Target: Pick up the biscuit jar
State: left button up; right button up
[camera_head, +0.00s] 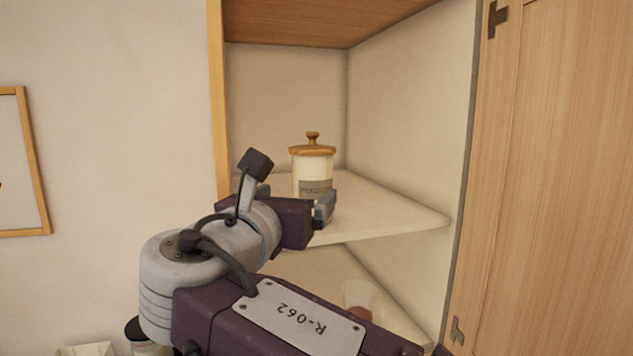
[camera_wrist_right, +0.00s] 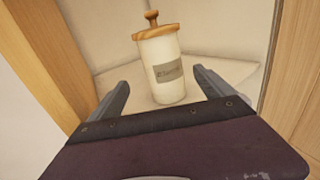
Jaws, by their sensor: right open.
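The biscuit jar (camera_head: 313,172) is cream with a grey label and a wooden lid with a knob. It stands upright on the upper shelf of an open cupboard. My right gripper (camera_head: 325,205) is just in front of the jar, at about shelf height, and hides its lower part in the head view. In the right wrist view the jar (camera_wrist_right: 163,72) stands upright beyond and between the two open fingers of my right gripper (camera_wrist_right: 160,92), with nothing held. My left gripper is in neither view.
The shelf (camera_head: 395,208) is bare around the jar. The cupboard's wooden left edge (camera_head: 216,100) and open door (camera_head: 560,170) flank the opening. A pale cup-like thing (camera_head: 358,293) stands on the lower shelf. A dark-lidded container (camera_head: 137,330) is at the lower left.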

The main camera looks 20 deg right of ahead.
aim_at(306, 188)
jog(key=shift+w+d+r+p, duration=0.35)
jog(key=shift+d+p, duration=0.2)
jog(key=shift+p, duration=0.1)
jog(key=x, duration=0.2)
jog(key=shift+w+d+f, duration=0.15)
jog(key=shift+w+f, duration=0.15)
jog(key=p+x, duration=0.3)
jog(key=x, duration=0.1)
jog(key=shift+w+d, duration=0.15)
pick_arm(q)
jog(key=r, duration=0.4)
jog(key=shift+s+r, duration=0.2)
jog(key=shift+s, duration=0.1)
pick_arm(e)
jog(key=shift+d+f, duration=0.1)
jog(key=shift+w, duration=0.15)
jog(key=c, duration=0.7)
grip_shut()
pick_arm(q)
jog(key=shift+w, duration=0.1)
